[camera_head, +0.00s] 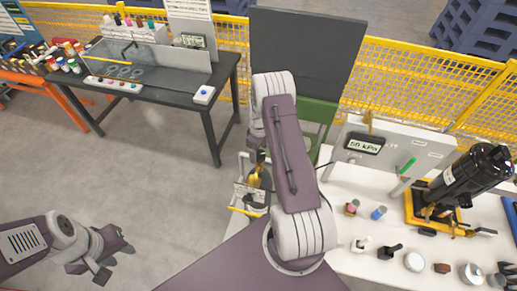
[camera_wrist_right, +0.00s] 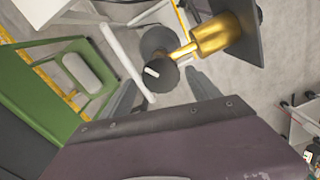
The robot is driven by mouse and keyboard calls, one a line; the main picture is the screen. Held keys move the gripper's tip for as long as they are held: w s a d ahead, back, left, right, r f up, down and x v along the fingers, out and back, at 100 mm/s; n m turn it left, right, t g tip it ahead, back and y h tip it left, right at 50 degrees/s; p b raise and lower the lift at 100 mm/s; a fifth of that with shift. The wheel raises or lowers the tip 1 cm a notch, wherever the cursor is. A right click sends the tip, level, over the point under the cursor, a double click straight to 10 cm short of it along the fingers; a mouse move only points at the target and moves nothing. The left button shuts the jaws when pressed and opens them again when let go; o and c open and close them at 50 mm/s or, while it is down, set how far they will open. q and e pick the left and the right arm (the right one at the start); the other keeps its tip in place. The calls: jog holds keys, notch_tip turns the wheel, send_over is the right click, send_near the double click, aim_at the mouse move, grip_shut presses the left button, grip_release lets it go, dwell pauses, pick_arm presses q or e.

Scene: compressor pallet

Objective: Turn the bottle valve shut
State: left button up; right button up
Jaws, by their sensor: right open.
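The brass bottle valve (camera_wrist_right: 213,35) shows in the right wrist view, with a dark round knob (camera_wrist_right: 159,74) that has a white mark on it. In the head view the brass valve (camera_head: 254,176) stands just left of my right arm, partly hidden. My right gripper (camera_wrist_right: 163,90) is open, with one finger on each side of the knob in the wrist view. I cannot tell whether the fingers touch it. In the head view my arm hides most of this gripper. My left gripper (camera_head: 117,262) is open and empty over the floor at the lower left.
A white table (camera_head: 350,265) at the right carries small parts, a gauge panel (camera_head: 390,150) and a black compressor (camera_head: 470,175). A dark workbench (camera_head: 150,85) is at the back left. The floor between is clear.

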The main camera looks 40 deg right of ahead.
jog(key=shift+f, duration=0.4)
jog(key=shift+s+d+f, duration=0.1)
jog(key=shift+s+r, duration=0.2)
jog(key=shift+s, duration=0.2)
jog(key=c, duration=0.3)
pick_arm(q)
jog(key=shift+s+r, duration=0.3)
jog(key=shift+s, duration=0.1)
pick_arm(e)
jog(key=shift+w, duration=0.1)
jog(key=c, duration=1.1)
pick_arm(q)
jog(key=shift+f, duration=0.15)
pick_arm(e)
jog(key=shift+o, duration=0.2)
jog(key=shift+f, duration=0.1)
